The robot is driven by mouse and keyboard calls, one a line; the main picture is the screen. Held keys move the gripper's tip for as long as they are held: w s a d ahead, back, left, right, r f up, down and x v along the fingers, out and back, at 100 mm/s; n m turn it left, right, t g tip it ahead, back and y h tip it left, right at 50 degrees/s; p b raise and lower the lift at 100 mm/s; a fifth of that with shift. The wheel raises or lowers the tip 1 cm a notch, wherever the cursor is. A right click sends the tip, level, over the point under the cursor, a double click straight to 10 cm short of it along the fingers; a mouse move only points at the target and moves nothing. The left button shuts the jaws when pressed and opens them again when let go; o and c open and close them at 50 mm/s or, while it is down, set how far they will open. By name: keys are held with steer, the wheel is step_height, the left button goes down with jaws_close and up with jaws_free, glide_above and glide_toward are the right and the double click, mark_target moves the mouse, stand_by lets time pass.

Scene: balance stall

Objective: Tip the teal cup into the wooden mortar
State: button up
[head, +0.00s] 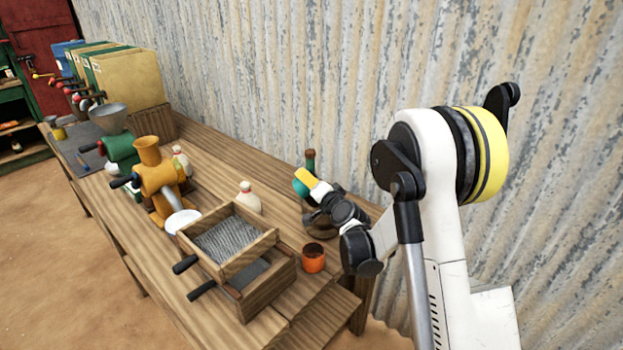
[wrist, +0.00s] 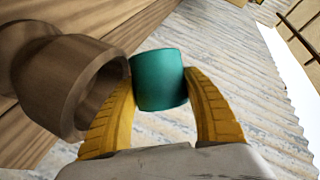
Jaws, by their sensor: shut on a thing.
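The teal cup (wrist: 158,80) is between the two yellow fingers of my gripper (wrist: 163,76), which is shut on it. In the head view the cup (head: 299,189) shows as a small teal patch beside the yellow fingers (head: 306,179), held above the bench. Its mouth and contents do not show clearly. The brown wooden mortar (wrist: 40,75) is at the left of the wrist view, its round opening close to the left finger and the cup. In the head view the mortar (head: 322,232) is mostly hidden behind my wrist.
An orange cup (head: 314,258) stands in front of the mortar, beside a wooden box with a sieve tray (head: 247,243). A pale bottle (head: 248,198), a green bottle (head: 310,158) and an orange grinder (head: 155,180) stand nearby. A corrugated wall (head: 290,80) rises behind the bench.

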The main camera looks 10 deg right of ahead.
steer(key=shift+a+r+n+g+h, duration=0.2)
steer(key=shift+n+g+h, duration=0.25)
steer(key=shift+n, duration=0.35)
steer(key=n+h, duration=0.2)
steer(key=n, duration=0.1)
steer(key=shift+g+p, duration=0.25)
steer(key=shift+p, duration=0.1)
steer(key=n+h, duration=0.1)
steer(key=r+n+h, duration=0.1)
steer(key=n, duration=0.1)
steer(key=shift+a+r+g, duration=0.1)
steer(key=shift+a+g, duration=0.05)
steer(key=shift+g, duration=0.15)
steer(key=s+r+h, duration=0.1)
steer(key=s+r, duration=0.2)
steer(key=s, duration=0.7)
steer(key=s+d+r+m+h, duration=0.1)
steer(key=s+r, duration=0.2)
steer(key=s, duration=0.8)
steer(key=shift+s+r+m, duration=0.15)
steer(key=shift+s+m, duration=0.1)
steer(key=shift+m, duration=0.05)
